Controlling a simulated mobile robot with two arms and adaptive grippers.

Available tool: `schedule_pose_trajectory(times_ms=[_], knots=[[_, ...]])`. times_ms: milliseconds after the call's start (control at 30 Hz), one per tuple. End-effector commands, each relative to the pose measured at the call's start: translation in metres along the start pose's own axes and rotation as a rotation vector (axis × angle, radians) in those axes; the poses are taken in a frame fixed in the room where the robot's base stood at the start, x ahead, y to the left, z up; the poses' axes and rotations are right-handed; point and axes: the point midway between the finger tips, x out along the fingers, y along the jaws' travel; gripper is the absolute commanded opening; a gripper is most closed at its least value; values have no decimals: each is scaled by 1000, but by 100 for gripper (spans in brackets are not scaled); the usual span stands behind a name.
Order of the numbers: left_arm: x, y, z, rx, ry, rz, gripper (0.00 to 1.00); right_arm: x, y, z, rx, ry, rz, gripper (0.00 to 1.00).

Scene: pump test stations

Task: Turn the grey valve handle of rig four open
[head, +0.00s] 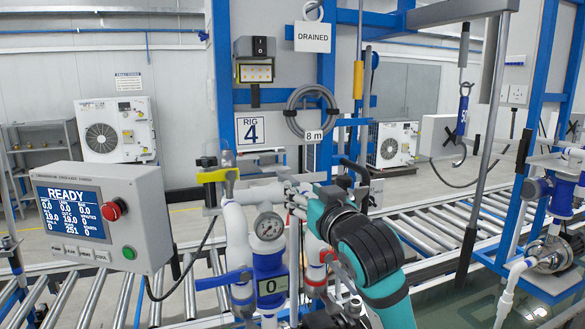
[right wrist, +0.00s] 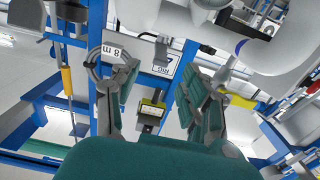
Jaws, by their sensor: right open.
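Rig four carries a sign (head: 250,131) reading RIG 4, which also shows upside down in the right wrist view (right wrist: 165,68). My right gripper (head: 292,197) is at the upper pipework, right of the yellow handle (head: 218,175). In the right wrist view the right gripper (right wrist: 160,88) is open. A small grey piece, apparently the grey valve handle (right wrist: 161,48), shows beyond and between its fingers, by the white pipe; no contact is visible. In the head view the gripper and pipework make the grey handle hard to pick out. My left gripper is not in view.
A pressure gauge (head: 268,226), a blue handle (head: 222,279) and a red handle (head: 316,282) sit lower on the rig. A control box (head: 95,218) reading READY stands left. A hose coil (head: 311,110) and a DRAINED tag (head: 312,37) hang above.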

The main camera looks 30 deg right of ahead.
Motion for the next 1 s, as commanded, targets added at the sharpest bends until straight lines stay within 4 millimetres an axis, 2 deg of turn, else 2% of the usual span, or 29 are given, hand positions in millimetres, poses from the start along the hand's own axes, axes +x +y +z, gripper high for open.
schedule_pose_trajectory(times_ms=[100, 300, 500, 767, 833, 1000], knots=[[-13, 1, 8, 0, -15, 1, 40, 27, 0, -2, 0, -5, 0, 46], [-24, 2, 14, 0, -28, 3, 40, 59, 0, -2, 0, -2, 0, 46], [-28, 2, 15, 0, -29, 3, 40, 72, 0, 0, 0, 0, -1, 46], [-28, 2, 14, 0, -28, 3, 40, 74, 0, 0, 0, 1, -1, 46], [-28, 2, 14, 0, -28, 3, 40, 74, 0, 0, 0, 0, -1, 40], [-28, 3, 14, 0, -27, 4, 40, 74, 0, 0, 0, 0, 0, 18]])
